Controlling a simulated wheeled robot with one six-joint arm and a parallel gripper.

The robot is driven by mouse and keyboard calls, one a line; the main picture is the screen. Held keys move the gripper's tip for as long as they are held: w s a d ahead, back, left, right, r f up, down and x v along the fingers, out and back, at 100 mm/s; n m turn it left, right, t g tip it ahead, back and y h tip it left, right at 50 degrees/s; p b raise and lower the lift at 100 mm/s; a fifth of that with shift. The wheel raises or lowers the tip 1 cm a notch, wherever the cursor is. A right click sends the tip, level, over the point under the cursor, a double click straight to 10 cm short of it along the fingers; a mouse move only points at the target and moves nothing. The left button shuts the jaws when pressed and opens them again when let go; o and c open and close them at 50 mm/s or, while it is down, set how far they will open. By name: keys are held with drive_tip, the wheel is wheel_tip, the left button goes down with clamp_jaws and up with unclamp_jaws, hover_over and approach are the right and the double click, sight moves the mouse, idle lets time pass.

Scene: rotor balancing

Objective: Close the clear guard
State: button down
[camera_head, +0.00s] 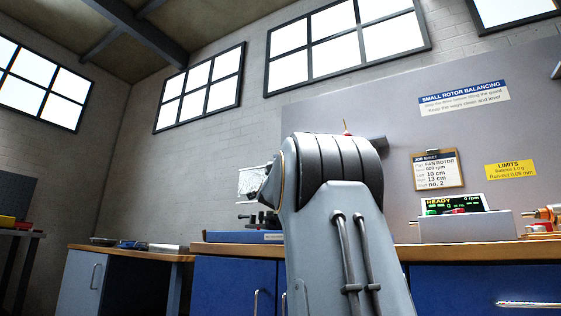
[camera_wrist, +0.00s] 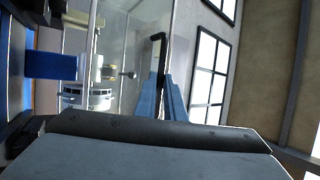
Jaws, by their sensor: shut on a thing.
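The clear guard (camera_wrist: 137,40) fills the upper middle of the wrist view as a see-through panel with a pale edge. Its dark handle (camera_wrist: 158,45) stands at the panel's right side. My gripper (camera_wrist: 161,80) has its two blue fingers closed on the handle. Silver round machine parts (camera_wrist: 88,97) show to the left of and behind the panel. In the head view, a small clear piece (camera_head: 252,183), likely part of the guard, shows left of my arm. My arm hides the gripper and most of the machine there.
The workbench (camera_head: 430,252) runs behind my arm, with blue cabinets below. A readout box (camera_head: 466,226) showing READY stands on it at the right, near brass-coloured parts (camera_head: 545,218). A lower side bench (camera_head: 130,254) with small items stands at the left.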

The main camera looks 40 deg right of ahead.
drive_tip(key=shift+w+d+f, duration=0.15)
drive_tip(key=shift+d+f, duration=0.2)
drive_tip(key=shift+f, duration=0.3)
drive_tip(key=shift+w+d+f, duration=0.1)
drive_tip(key=shift+d+f, duration=0.2)
drive_tip(key=shift+f, duration=0.35)
drive_tip(key=c, duration=2.2)
unclamp_jaws()
drive_tip(key=shift+d, duration=0.1)
drive_tip(key=o, duration=0.4)
drive_tip(key=shift+d+f, duration=0.3)
drive_tip(key=shift+d, duration=0.15)
drive_tip(key=shift+c, duration=0.2)
drive_tip(key=shift+w+a, duration=0.1)
drive_tip(key=shift+a, duration=0.1)
drive_tip(key=s+a+f+p, duration=0.2)
drive_tip(key=s+a, duration=0.3)
drive_tip(key=shift+a, duration=0.3)
drive_tip(key=shift+s, duration=0.1)
